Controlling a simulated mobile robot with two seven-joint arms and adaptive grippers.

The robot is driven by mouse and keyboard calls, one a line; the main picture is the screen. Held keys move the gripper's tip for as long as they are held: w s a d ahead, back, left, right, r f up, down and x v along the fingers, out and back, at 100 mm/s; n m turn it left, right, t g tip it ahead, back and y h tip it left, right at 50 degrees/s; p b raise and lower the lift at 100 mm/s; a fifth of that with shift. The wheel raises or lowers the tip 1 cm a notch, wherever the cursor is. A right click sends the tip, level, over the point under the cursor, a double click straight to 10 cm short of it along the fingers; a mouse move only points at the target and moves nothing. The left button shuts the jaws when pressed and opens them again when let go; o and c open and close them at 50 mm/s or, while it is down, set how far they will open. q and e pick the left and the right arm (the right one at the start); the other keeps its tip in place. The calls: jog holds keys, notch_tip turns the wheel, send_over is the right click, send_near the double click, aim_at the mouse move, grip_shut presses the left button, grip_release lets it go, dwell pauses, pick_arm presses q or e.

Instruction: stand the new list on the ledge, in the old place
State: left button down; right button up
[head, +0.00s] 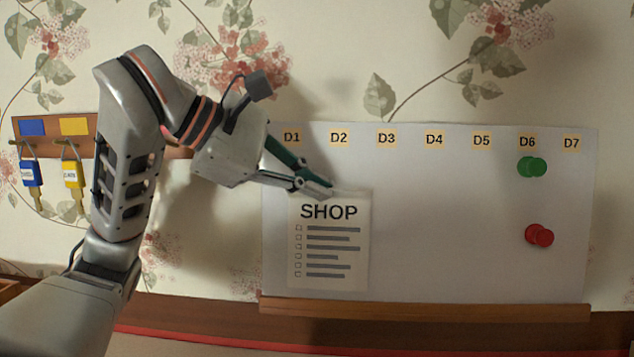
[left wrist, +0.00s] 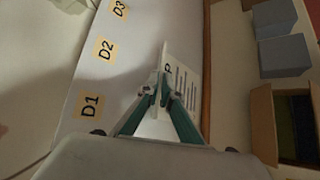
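The list (head: 329,243), a pale sheet headed SHOP with several checkbox lines, hangs upright in front of the whiteboard (head: 450,220), below D1 and D2. My left gripper (head: 328,190) is shut on its top edge. The left wrist view also shows the fingertips (left wrist: 163,90) closed on the list (left wrist: 183,80). The brown ledge (head: 425,311) runs along the board's bottom. The list's lower edge appears slightly above the ledge; I cannot tell how far in front of the board it is. No other list is visible. My right gripper is not in view.
The left wrist view shows grey blocks (left wrist: 283,55) and an open box (left wrist: 263,125). The ledge looks bare.

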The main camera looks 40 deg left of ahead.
pick_arm(q)
jog(key=shift+r, duration=0.1)
jog(key=shift+s+d+f+b, duration=0.15)
jog(key=shift+f+b, duration=0.2)
jog(key=shift+f, duration=0.35)
jog(key=shift+s+a+f+b, duration=0.15)
jog(key=shift+f+b, duration=0.15)
jog(key=shift+f, duration=0.4)
jog(key=c, duration=2.2)
grip_release()
jog(key=shift+d, duration=0.1)
jog(key=v, duration=1.2)
jog(key=shift+s+d, duration=0.1)
jog(key=shift+s, duration=0.05)
jog(key=shift+f, duration=0.1)
